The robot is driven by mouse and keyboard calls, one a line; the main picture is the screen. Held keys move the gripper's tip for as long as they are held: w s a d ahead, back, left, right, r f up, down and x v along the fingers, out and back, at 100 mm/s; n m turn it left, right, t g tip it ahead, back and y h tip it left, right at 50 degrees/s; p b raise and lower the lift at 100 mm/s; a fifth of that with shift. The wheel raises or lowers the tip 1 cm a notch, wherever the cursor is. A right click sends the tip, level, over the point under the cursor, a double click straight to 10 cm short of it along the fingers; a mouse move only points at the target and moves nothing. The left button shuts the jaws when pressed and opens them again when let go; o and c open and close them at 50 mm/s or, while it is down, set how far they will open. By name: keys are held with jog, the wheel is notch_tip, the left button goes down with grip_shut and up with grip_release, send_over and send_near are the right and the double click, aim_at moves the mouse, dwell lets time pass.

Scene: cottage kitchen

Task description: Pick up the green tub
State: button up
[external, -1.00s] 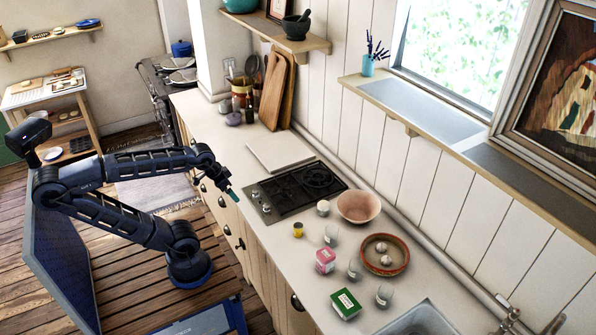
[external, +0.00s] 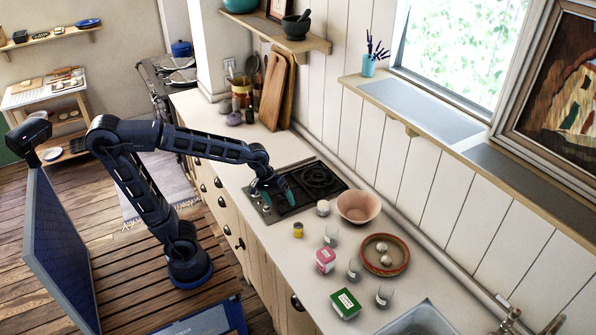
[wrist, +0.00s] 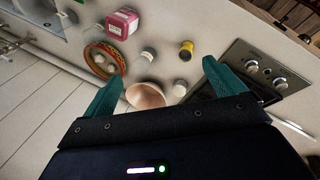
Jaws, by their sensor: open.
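The green tub (external: 345,304), with a white label on top, stands on the counter near the sink in the external view. I cannot clearly make it out in the wrist view. My gripper (external: 283,198), with teal fingers, is above the near part of the stove, well to the left of the tub and apart from it. In the wrist view my gripper (wrist: 163,72) has its fingers spread, with nothing held between them.
A pink tub (external: 325,261), glasses (external: 354,268), a yellow can (external: 298,230), a white jar (external: 323,208), a pink bowl (external: 358,207) and a brown dish (external: 386,270) with white bulbs stand nearby. The sink (external: 425,320) is right of the green tub. Clear counter lies left of it.

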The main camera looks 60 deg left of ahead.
jog(key=w+d+f+n, duration=0.3)
jog(key=w+d, duration=0.1)
jog(key=d, duration=0.5)
jog(key=n+g+h, duration=0.2)
jog(key=n+g, duration=0.1)
jog(key=n, duration=0.5)
send_near(345, 301)
jog(key=shift+w+a+r, duration=0.2)
jog(key=shift+w+r, duration=0.1)
jog(key=shift+w, duration=0.05)
jog(key=shift+d+f, duration=0.35)
jog(key=shift+f, duration=0.05)
jog(key=shift+s+x, duration=0.15)
jog(key=shift+x, duration=2.4)
jog(key=shift+s+x, duration=0.1)
jog(key=shift+x, duration=2.45)
jog(key=shift+f, duration=0.25)
jog(key=c, duration=1.2)
jog(key=shift+r, duration=0.1)
jog(key=shift+c, duration=0.2)
